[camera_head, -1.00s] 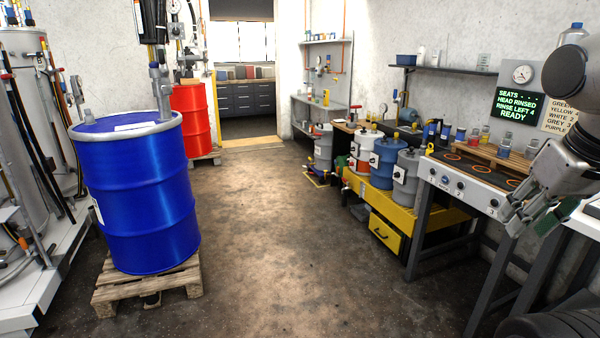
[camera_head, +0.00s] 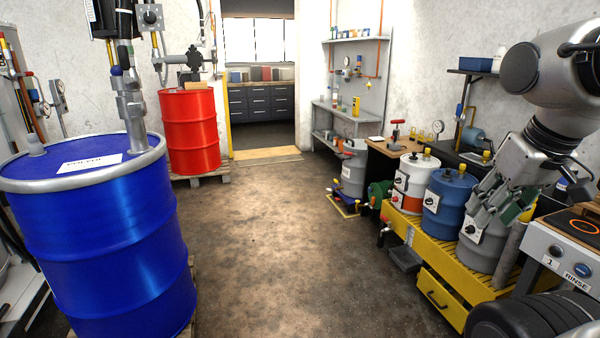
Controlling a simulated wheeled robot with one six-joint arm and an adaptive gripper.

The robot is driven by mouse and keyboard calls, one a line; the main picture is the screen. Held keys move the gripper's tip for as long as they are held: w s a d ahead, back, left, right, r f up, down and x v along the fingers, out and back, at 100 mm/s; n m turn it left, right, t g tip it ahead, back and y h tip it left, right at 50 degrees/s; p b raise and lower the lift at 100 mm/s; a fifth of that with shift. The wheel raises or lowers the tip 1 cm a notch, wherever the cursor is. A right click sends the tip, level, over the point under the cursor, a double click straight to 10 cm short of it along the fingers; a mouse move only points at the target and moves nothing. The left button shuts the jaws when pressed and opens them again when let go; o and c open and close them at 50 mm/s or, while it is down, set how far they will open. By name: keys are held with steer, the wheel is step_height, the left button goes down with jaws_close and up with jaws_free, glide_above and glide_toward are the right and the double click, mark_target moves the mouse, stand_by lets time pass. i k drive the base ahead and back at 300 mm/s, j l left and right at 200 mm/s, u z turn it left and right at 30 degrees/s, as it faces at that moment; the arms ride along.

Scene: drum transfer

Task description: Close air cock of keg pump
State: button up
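Several kegs stand on the right: a grey keg (camera_head: 353,178) farther back, then a white and orange keg (camera_head: 413,180), a blue keg (camera_head: 447,205) and another grey keg (camera_head: 480,250) along a yellow stand. Small fittings show on their tops and near the far grey keg, but I cannot tell which is the keg pump or its air cock at this size. My gripper (camera_head: 497,208) hangs at the right, in front of the nearer grey keg in the picture and partly covering it. I see nothing clearly held, and its finger opening is unclear.
A large blue drum (camera_head: 100,240) stands close at left, with a red drum (camera_head: 190,135) on a pallet behind it. The brown floor (camera_head: 270,240) between drum and kegs is clear. A white bench front (camera_head: 565,255) is close at right.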

mark_target(459, 108)
steer(key=i, duration=2.3)
steer(key=i+z, duration=0.15)
steer(key=i, duration=0.4)
steer(key=i+j+z, duration=0.1)
steer(key=i, duration=0.5)
steer(key=i+j+z, duration=0.15)
steer(key=i, duration=0.4)
steer(key=i+j+z, duration=0.2)
steer(key=i+z, duration=0.2)
steer(key=i+j+z, duration=0.75)
steer(key=k+l+u, duration=0.15)
steer(key=u, duration=0.25)
steer(key=k+u, duration=0.15)
steer(key=u, duration=0.3)
steer(key=k+l+u, duration=0.1)
steer(key=u, duration=0.3)
steer(key=k+l+u, duration=0.1)
steer(key=k+u, duration=0.3)
steer(key=k, duration=0.25)
steer(key=k+z, duration=0.1)
steer(key=z, duration=0.35)
steer(key=k+z, duration=0.1)
steer(key=z, duration=0.3)
steer(key=k+l+z, duration=0.1)
steer(key=z, duration=0.35)
steer(key=l+z, duration=0.1)
steer(key=z, duration=0.35)
steer(key=k+l+z, duration=0.1)
steer(key=z, duration=0.3)
